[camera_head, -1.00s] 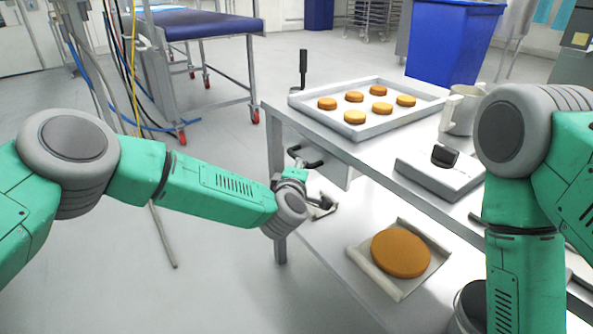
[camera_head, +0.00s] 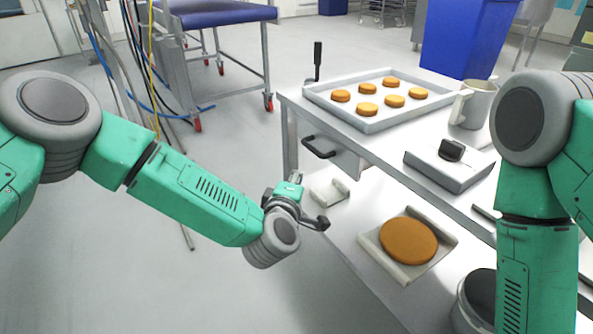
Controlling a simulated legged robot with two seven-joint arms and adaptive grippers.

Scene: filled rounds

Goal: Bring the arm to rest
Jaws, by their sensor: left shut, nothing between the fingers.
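My left arm comes in from the left, and its gripper (camera_head: 318,223) is in front of the table's left end, beside the lower shelf. The left gripper is shut and empty. My right arm hangs down at the right edge of the picture. Its gripper is out of the frame.
A bucket (camera_head: 462,309) stands nearby. Open floor lies left.

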